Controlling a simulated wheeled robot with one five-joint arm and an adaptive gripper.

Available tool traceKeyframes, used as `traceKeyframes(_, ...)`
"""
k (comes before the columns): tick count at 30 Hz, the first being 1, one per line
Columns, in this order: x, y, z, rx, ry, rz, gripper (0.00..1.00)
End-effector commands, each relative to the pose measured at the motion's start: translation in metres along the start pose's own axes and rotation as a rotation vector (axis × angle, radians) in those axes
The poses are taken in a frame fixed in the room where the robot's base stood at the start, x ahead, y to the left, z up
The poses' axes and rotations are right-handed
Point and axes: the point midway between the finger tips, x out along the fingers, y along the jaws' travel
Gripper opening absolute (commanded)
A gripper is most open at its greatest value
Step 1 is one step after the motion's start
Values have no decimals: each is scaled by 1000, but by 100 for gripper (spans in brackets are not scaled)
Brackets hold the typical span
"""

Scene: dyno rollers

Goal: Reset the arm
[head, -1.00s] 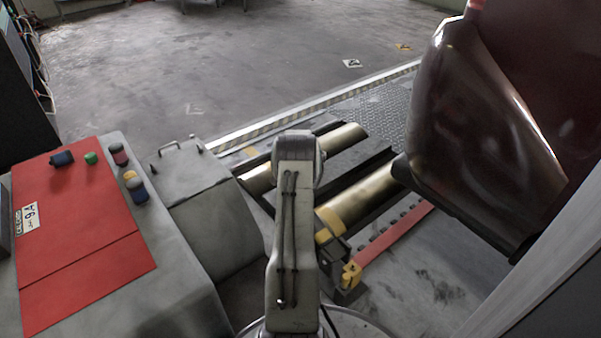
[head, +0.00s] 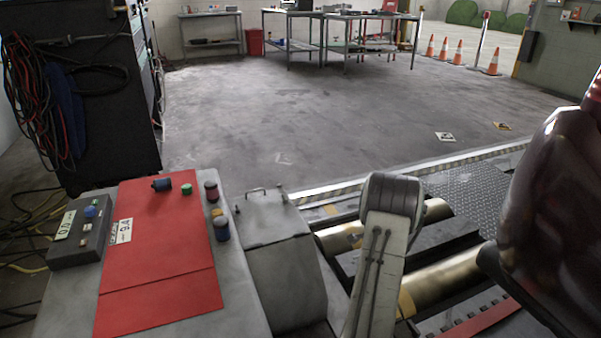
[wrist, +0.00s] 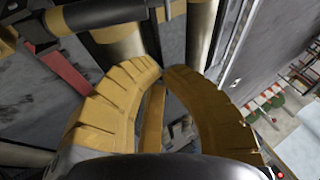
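My grey arm (head: 385,250) rises at the lower middle right of the head view, bent at its upper joint over the rollers. The gripper cannot be made out for certain there. In the wrist view my gripper (wrist: 162,68) shows two curved yellow fingers whose tips come together. It looks shut, with nothing held at the tips. A yellow bar (wrist: 152,118) shows through the gap between the fingers; I cannot tell how far below it lies.
Brass rollers (head: 447,277) lie beyond and right of the arm. A dark red glossy body (head: 555,200) stands close at the right. A grey console with a red panel (head: 160,260) is at the left. Open floor (head: 300,110) stretches behind, toward workbenches and cones (head: 458,52).

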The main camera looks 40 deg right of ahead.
Motion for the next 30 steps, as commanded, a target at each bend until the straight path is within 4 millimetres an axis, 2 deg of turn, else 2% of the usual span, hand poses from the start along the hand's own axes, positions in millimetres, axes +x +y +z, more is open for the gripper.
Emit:
traceKeyframes(8, -2, -1, 0, -2, 0, -1, 0)
traceKeyframes(11, -14, -10, 2, -20, -6, -5, 0)
traceKeyframes(14, -41, -29, 8, -65, -21, -12, 0)
traceKeyframes(17, -84, -56, 19, -139, -46, -23, 0)
traceKeyframes(21, -160, -96, 42, -276, -92, -42, 0)
traceKeyframes(25, -232, -124, 67, -412, -136, -61, 0)
traceKeyframes(30, -326, -149, 98, -589, -189, -90, 0)
